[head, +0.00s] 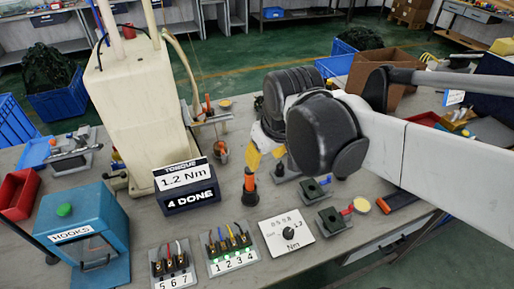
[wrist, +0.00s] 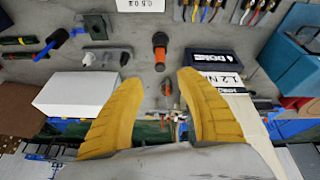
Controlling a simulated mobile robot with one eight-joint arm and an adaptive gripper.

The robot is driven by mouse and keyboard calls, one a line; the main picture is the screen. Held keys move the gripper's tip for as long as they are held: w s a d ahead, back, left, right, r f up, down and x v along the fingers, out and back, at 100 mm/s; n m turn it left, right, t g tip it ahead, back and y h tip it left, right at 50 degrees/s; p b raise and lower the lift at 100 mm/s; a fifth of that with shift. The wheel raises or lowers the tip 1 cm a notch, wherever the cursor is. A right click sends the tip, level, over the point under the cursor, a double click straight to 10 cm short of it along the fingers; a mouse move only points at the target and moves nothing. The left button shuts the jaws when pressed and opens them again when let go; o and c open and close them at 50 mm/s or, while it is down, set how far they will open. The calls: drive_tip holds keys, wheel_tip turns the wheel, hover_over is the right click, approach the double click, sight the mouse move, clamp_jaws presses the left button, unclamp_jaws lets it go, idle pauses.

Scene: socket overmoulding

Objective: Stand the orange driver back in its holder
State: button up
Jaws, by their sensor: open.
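The orange driver (head: 249,181) looks upright on the grey table just below my gripper, orange above and black below. In the wrist view the orange-and-black driver (wrist: 160,54) lies in line with the gap between my fingers, beyond their tips. I cannot tell whether its black lower part is a holder. My gripper (head: 265,164) is open, its yellow fingers apart and nothing between them; it also shows in the wrist view (wrist: 159,76). A small stand with an orange piece (head: 222,153) is behind and left of the driver; I cannot tell whether it is the holder.
A torque display (head: 185,186) reads 1.2 Nm and 4 DONE, left of the driver. Dark fixtures (head: 334,220) are right, a cream tower (head: 133,110) behind left. Bare table lies around the driver.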

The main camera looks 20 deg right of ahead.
drive_tip(key=s+m+t, duration=0.2)
drive_tip(key=s, duration=0.4)
drive_tip(key=shift+s+f+t, duration=0.25)
drive_tip(key=shift+t, duration=0.05)
idle(0.8)
